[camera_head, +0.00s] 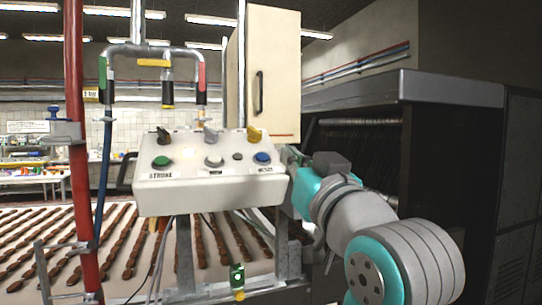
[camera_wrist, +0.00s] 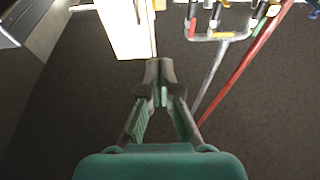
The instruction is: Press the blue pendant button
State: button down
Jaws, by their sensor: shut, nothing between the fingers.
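The blue button (camera_head: 262,158) is at the right end of the sloped face of a pale control box (camera_head: 210,187) in the head view. A green button (camera_head: 161,161) and a white button (camera_head: 213,161) are to its left. My arm comes in from the lower right, and its teal end is just right of the box. My fingertips cannot be made out in the head view. In the wrist view my gripper (camera_wrist: 160,76) is shut and empty, its tips together in front of a dark background. The blue button is not visible in the wrist view.
A red pole (camera_head: 76,150) stands left of the box. A cream cabinet (camera_head: 272,75) is behind it, and a large dark machine (camera_head: 400,150) is at the right. Rows of brown pieces lie on a conveyor (camera_head: 60,220).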

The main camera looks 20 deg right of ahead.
send_over(268, 173)
jog(key=shift+s+r, duration=0.45)
jog(key=shift+w+f, duration=0.45)
jog(key=shift+f, duration=0.25)
